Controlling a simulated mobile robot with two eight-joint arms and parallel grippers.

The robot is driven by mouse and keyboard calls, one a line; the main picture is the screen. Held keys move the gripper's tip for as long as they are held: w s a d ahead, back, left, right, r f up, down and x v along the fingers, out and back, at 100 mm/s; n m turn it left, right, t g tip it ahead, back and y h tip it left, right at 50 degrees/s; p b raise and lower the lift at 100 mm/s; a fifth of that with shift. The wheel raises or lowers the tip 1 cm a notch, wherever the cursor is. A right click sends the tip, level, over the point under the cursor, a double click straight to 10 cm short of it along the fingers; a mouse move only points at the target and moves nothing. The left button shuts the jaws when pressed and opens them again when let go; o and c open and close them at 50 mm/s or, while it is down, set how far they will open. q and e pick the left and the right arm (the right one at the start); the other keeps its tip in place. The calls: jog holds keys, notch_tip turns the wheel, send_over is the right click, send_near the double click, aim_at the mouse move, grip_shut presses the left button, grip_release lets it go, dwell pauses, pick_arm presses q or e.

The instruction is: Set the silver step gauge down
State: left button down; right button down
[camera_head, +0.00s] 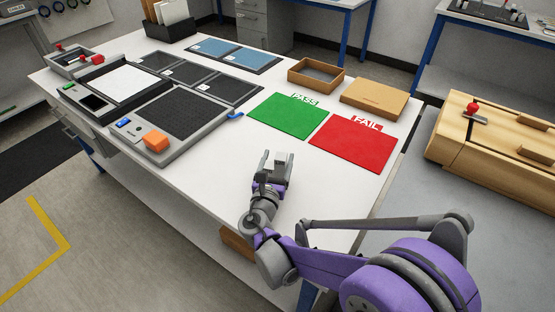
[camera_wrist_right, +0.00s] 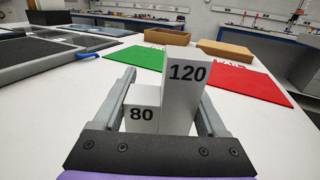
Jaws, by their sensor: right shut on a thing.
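The silver step gauge (camera_wrist_right: 184,95) sits between the fingers of my right gripper (camera_wrist_right: 165,105) in the right wrist view. Its lower step is marked 80 and its taller step 120. In the head view my right gripper (camera_head: 275,166) is shut on the gauge (camera_head: 284,160) at the front of the white table, nearer me than the green PASS mat (camera_head: 288,116) and the red FAIL mat (camera_head: 352,143). Whether the gauge's underside touches the table is hidden. My left gripper is not in view.
An open brown box (camera_head: 316,75) and a closed brown box (camera_head: 374,100) stand behind the mats. A grey device (camera_head: 166,115) with an orange knob is at the left. The white tabletop (camera_head: 215,178) between it and my gripper is clear.

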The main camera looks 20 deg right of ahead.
grip_release()
jog(key=shift+f, duration=0.1)
jog(key=shift+r, duration=0.2)
jog(key=v, duration=1.2)
jog(key=shift+p, duration=0.3)
